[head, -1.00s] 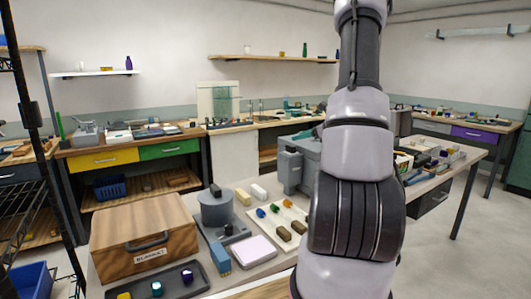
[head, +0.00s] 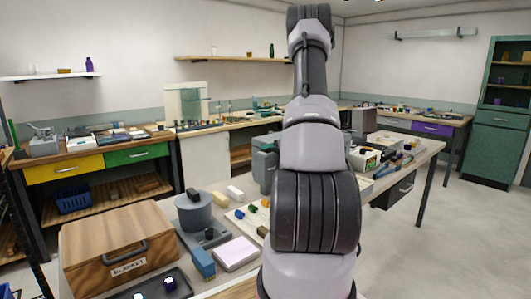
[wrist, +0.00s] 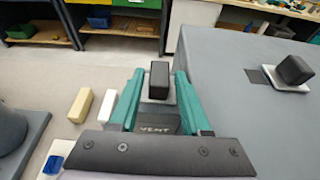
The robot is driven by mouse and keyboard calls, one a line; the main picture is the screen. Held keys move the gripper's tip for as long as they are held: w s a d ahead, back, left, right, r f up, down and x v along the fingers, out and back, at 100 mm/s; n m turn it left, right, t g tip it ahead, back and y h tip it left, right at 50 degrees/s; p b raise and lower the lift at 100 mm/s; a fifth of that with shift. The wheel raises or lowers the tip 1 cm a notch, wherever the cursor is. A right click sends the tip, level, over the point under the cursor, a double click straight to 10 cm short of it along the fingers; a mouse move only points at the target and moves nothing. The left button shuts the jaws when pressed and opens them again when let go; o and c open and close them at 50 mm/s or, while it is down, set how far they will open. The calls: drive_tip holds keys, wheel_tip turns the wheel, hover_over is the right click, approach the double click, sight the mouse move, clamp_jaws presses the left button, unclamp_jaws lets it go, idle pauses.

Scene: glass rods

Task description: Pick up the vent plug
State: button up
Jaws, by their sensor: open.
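In the wrist view a dark block, which looks like the vent plug (wrist: 159,80), stands on a grey ledge marked VENT (wrist: 157,128). My gripper (wrist: 160,85) has its two teal fingers spread, one on each side of the block. I cannot tell whether either finger touches it. The ledge adjoins a large grey box (wrist: 240,100) on the right, which also shows in the head view (head: 263,168), partly behind my arm. My gripper and the plug do not show in the head view.
A second dark block (wrist: 295,70) sits on a light pad on the box top. A cream block (wrist: 80,105) and a white block (wrist: 105,106) lie left of my gripper. In the head view, a wooden chest (head: 115,245) and a grey cylinder (head: 193,212) stand on the left.

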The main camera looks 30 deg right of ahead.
drive_tip(key=x, duration=0.2)
drive_tip(key=shift+w, duration=0.35)
clamp_jaws()
